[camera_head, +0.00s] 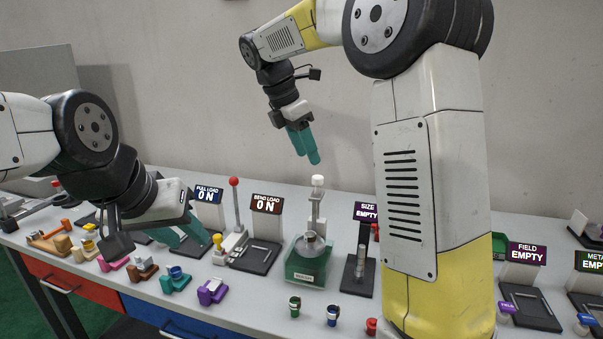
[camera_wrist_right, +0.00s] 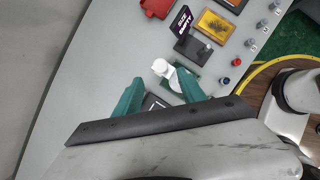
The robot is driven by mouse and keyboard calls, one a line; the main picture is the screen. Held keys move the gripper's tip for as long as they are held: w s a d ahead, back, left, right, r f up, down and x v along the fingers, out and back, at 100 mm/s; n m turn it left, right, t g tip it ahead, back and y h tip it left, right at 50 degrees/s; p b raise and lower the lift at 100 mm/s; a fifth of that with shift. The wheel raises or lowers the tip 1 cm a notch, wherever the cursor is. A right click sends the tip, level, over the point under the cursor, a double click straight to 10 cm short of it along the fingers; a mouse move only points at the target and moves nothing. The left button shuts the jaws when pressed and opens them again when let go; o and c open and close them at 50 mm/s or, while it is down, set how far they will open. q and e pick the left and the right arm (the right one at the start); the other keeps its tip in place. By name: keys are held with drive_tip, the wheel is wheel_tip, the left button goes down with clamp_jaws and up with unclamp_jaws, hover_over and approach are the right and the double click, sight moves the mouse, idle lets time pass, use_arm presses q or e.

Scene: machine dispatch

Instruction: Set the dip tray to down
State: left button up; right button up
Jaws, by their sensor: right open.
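The dip tray appears to be the green tray (camera_head: 306,272) at the middle of the bench. It has a grey round part on it and a post with a white knob (camera_head: 317,181) behind. Whether it is up or down is hard to tell. My right gripper (camera_head: 304,146) is open and empty, above and slightly left of the white knob, apart from it. In the right wrist view the white knob (camera_wrist_right: 160,67) lies beyond and between the teal fingers (camera_wrist_right: 158,92). My left gripper (camera_head: 182,233) is low over the left side of the bench; its finger gap is unclear.
A red-balled lever (camera_head: 234,182) and the BEND LOAD ON sign (camera_head: 266,204) stand left of the green tray. The SIZE EMPTY sign (camera_head: 366,211) stands right. Several small coloured parts line the front edge. My right arm hides part of the right bench. The wall is behind.

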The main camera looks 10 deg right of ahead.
sight(317, 177)
drive_tip(key=x, duration=0.7)
drive_tip(key=shift+d+f, duration=0.1)
drive_tip(key=shift+f, duration=0.15)
clamp_jaws()
idle(1.1)
